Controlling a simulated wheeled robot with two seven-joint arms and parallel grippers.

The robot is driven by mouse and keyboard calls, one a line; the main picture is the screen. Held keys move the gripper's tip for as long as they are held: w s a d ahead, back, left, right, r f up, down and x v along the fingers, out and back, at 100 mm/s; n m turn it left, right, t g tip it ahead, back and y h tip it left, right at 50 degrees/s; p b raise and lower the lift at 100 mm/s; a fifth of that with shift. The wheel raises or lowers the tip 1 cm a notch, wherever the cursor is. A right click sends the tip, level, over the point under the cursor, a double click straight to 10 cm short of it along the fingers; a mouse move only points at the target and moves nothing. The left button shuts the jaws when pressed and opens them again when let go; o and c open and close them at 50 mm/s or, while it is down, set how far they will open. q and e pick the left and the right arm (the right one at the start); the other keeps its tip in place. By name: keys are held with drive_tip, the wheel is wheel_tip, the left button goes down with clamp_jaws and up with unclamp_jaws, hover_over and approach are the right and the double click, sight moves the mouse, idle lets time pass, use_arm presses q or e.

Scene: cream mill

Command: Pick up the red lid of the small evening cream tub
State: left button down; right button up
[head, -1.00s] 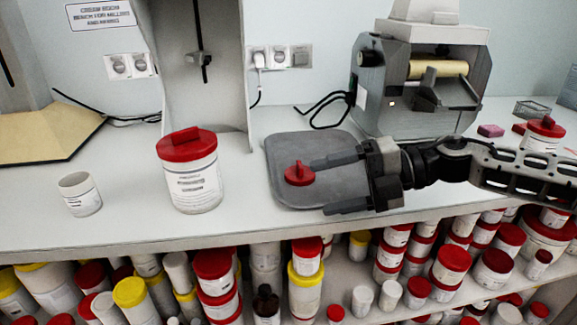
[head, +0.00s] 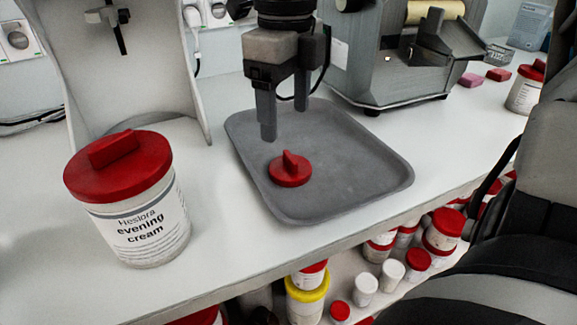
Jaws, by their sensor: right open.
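A small round red lid (head: 290,172) with a raised grip on top lies on the grey tray (head: 345,195), near its left side. My right gripper (head: 286,122) points down over the tray with its two fingers apart and nothing between them. Its fingertips appear just above and behind the lid in the picture, not touching it. A larger white tub (head: 152,235) labelled "Heslora evening cream" stands left of the tray, with its own red lid (head: 118,168) on. The small tub is out of view now. My left gripper is not in view.
A grey mill (head: 405,65) stands behind the tray. A grey upright stand (head: 150,75) is at the back left. Pink and red blocks (head: 485,77) lie at the back right. Several tubs (head: 365,285) fill the shelf below the bench edge. The tray's right part is bare.

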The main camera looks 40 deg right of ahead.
sight(290, 156)
wheel_tip(290, 156, down, 3)
drive_tip(key=shift+f, duration=0.15)
drive_tip(key=shift+s+d+f, duration=0.15)
drive_tip(key=shift+f, duration=1.2)
drive_tip(key=shift+s+d+f, duration=0.1)
drive_tip(key=shift+f, duration=1.25)
drive_tip(key=c, duration=0.7)
